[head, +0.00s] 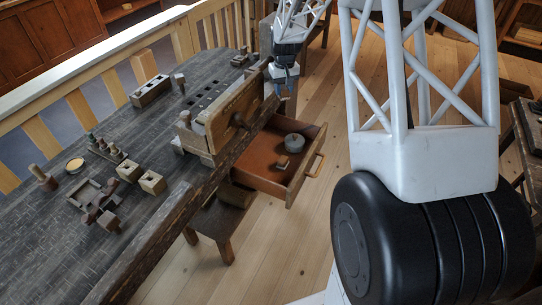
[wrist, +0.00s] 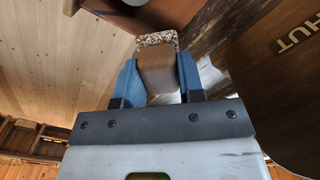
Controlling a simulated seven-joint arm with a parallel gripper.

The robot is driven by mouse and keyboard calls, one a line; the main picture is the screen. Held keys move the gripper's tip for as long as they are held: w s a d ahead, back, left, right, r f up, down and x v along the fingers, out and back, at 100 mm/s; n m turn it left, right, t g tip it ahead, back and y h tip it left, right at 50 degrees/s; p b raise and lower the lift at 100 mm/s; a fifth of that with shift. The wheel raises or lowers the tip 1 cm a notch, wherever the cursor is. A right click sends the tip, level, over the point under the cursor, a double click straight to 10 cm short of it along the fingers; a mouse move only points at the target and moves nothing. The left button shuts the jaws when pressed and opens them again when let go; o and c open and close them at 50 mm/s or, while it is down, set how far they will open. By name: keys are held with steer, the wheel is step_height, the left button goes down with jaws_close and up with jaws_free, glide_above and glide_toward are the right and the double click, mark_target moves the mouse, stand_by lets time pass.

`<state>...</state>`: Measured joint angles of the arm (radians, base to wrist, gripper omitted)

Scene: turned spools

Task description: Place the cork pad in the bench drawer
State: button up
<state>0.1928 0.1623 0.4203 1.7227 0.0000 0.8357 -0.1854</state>
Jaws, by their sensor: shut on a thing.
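My gripper (wrist: 158,70) has blue fingers and is shut on the cork pad (wrist: 157,40), a tan piece with a speckled edge, held between them in the wrist view. In the head view my gripper (head: 284,88) is beside the bench, past the far left corner of the drawer; the pad is too small to make out there. The bench drawer (head: 257,177) is pulled open under the bench's right side, with a reddish-brown floor and a pale handle. A round grey thing (head: 294,142) and a small wooden block (head: 284,162) lie in it.
The dark bench (head: 140,190) carries a wooden vise (head: 230,118) beside the drawer, a block with holes (head: 151,91) and several small wooden pieces. A stool (head: 218,218) stands below.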

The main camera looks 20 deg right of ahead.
steer(key=s+f+m, duration=0.1)
steer(key=s+f, duration=0.3)
steer(key=m, duration=0.8)
glide_above(274, 174)
steer(key=s+a, duration=0.1)
steer(key=s, duration=0.2)
step_height(274, 174, down, 11)
steer(key=shift+f, duration=0.2)
steer(key=shift+a, duration=0.1)
steer(key=shift+f, duration=3.15)
steer(key=shift+f, duration=1.9)
steer(key=o, duration=0.9)
steer(key=shift+f, duration=0.1)
